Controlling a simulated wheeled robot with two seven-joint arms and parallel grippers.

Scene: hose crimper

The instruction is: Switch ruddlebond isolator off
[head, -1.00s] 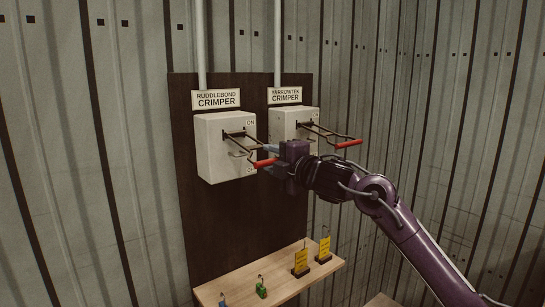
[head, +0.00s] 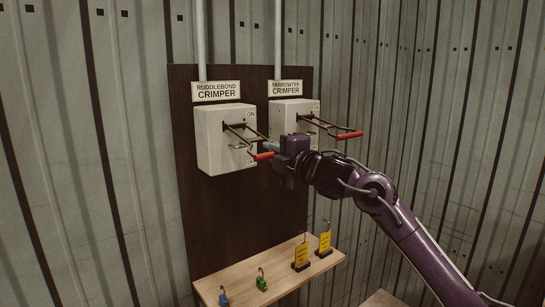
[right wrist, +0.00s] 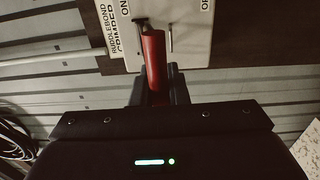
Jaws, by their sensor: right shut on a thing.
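The ruddlebond isolator (head: 215,150) is a pale grey box under a "RUDDLEBOND CRIMPER" label, with "ON" near its top right. Its dark lever sticks out toward me and ends in a red grip (head: 264,156). My right gripper (head: 272,148) is shut on this red grip, which also stands between the fingers in the right wrist view (right wrist: 153,62). The lever slopes down more in the picture than the neighbouring one. The lower marking is partly hidden behind the grip. My left gripper is not in view.
The yarrowtek isolator (head: 287,112) sits close on the right, its red-tipped lever (head: 349,135) sticking out above my right arm.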

